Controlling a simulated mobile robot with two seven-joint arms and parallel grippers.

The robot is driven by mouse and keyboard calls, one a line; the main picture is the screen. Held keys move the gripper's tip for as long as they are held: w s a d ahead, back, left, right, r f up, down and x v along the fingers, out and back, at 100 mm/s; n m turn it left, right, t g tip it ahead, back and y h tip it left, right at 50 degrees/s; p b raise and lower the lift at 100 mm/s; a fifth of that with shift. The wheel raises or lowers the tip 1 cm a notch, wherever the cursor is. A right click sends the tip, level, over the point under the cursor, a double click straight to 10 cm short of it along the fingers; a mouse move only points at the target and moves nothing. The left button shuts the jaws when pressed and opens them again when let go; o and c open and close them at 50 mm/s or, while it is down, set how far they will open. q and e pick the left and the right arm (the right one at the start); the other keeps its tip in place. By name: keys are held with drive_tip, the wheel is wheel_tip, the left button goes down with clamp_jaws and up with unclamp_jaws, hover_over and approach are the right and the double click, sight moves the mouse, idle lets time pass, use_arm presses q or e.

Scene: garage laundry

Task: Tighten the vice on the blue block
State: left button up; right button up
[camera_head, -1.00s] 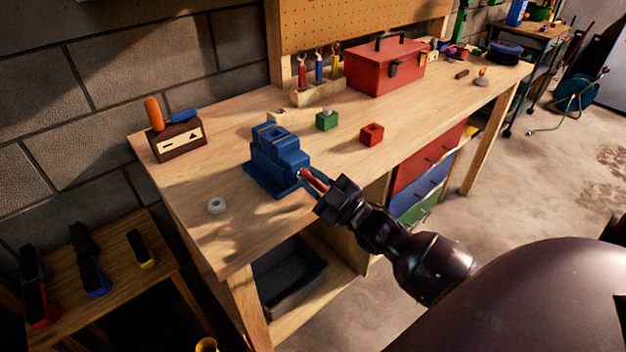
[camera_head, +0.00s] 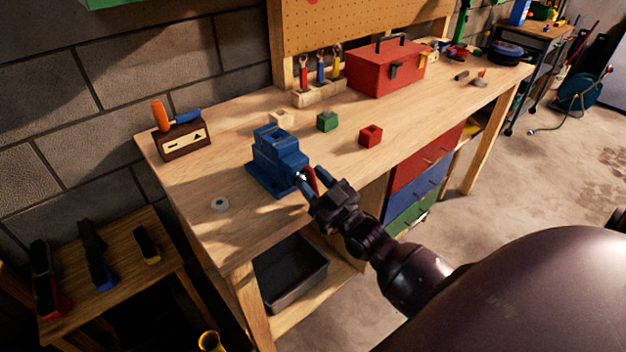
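The blue vice (camera_head: 280,166) stands upright at the front left edge of the workbench (camera_head: 215,175). A blue shape shows at the top of its jaws; I cannot clearly tell the blue block from the blue jaws there. The vice's red handle (camera_head: 311,181) is at its front, on the side toward me. My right gripper (camera_head: 314,178) reaches in from the lower right, with its fingers on either side of the red handle, and appears shut on it. My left gripper is not in view.
A green block (camera_head: 327,122), a red block (camera_head: 371,135) and a red toolbox (camera_head: 385,68) are behind and right of the vice. A grey ring (camera_head: 220,204) lies left of it. A dark bin (camera_head: 292,273) sits on the shelf below.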

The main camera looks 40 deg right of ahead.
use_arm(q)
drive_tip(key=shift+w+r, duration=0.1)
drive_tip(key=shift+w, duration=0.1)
use_arm(e)
drive_tip(key=shift+s+f, duration=0.2)
drive_tip(key=shift+s, duration=0.1)
use_arm(q)
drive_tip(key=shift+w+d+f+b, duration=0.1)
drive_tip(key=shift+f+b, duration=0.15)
drive_tip(key=shift+b, duration=0.15)
use_arm(e)
drive_tip(key=v, duration=1)
drive_tip(key=shift+r, duration=0.1)
